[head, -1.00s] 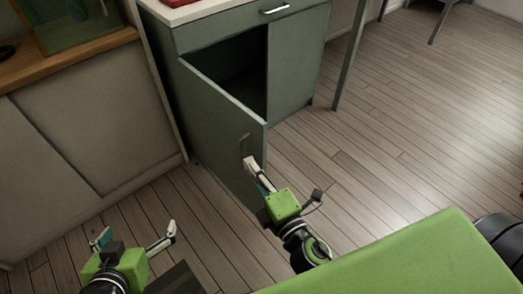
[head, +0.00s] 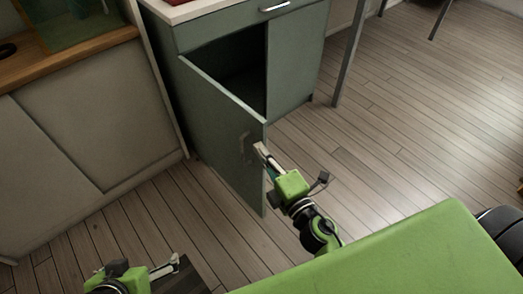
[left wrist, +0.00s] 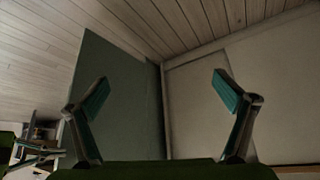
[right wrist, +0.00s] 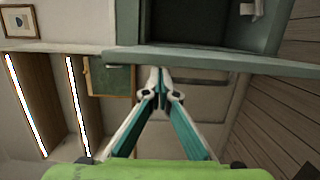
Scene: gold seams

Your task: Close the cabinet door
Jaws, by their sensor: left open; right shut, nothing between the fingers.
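The green cabinet (head: 296,70) has its left door (head: 222,120) swung wide open towards me, showing the dark inside (head: 235,82). A handle (head: 246,148) sits near the door's free edge. My right gripper (head: 260,150) is shut and empty, its tips at the door's free edge beside the handle; I cannot tell if they touch. In the right wrist view its fingers (right wrist: 159,75) meet below the door's edge (right wrist: 215,60). My left gripper (left wrist: 160,88) is open and empty, low at the left and partly cut off in the head view; the door (left wrist: 110,105) shows beyond its fingers.
A beige sliding-door cupboard (head: 95,130) with a wooden top stands at the left. A grey table leg (head: 350,55) is right of the cabinet. My green base fills the lower right. The wooden floor (head: 400,120) at the right is clear.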

